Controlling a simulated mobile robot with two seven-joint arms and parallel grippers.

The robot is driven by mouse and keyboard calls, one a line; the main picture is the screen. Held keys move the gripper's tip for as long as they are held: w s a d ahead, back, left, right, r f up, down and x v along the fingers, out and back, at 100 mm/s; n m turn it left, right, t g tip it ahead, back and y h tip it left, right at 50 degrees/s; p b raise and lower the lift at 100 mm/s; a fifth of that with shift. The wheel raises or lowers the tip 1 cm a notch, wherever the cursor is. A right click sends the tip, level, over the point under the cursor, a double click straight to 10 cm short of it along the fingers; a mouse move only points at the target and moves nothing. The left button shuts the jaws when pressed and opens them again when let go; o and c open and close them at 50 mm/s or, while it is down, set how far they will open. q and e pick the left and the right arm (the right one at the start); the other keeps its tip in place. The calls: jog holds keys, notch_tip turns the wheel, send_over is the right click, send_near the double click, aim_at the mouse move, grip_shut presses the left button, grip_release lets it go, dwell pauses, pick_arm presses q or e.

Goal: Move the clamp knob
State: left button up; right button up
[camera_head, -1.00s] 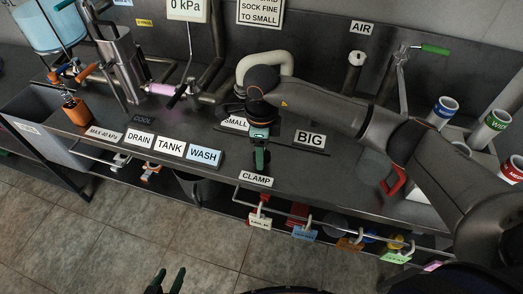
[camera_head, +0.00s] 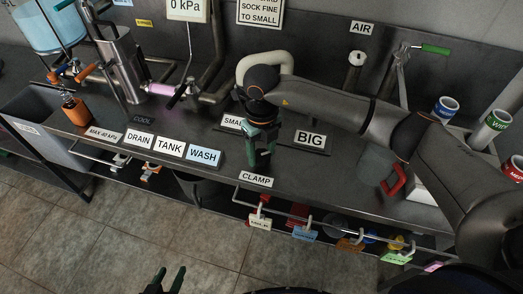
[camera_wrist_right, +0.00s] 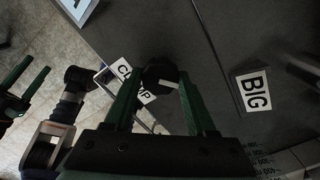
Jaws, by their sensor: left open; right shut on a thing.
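The clamp knob (camera_wrist_right: 159,74) is a dark round knob with a pale mark, seen in the right wrist view between the green fingers of my right gripper (camera_wrist_right: 162,82). That gripper is shut on it. In the head view my right gripper (camera_head: 260,158) points down at the bench top just behind the CLAMP label (camera_head: 256,180), and its fingers mostly hide the knob. The CLAMP label also shows in the right wrist view (camera_wrist_right: 137,82), beside the knob. My left gripper (camera_head: 172,281) is open and empty at the bottom of the head view, over the floor, away from the bench.
The BIG label (camera_head: 310,139) lies right of my right gripper, and a partly hidden SMALL label (camera_head: 232,122) is behind it. A front rail (camera_head: 330,214) carries several hanging tags. DRAIN, TANK and WASH (camera_head: 204,156) labels stand left. Coloured rolls (camera_head: 492,127) stand at right.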

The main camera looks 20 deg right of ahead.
aim_at(262, 155)
jog(key=m, duration=0.4)
jog(key=shift+m, duration=0.3)
dwell(0.3)
jog(key=o, duration=1.4)
notch_tip(262, 155, up, 13)
jog(key=shift+f, duration=0.2)
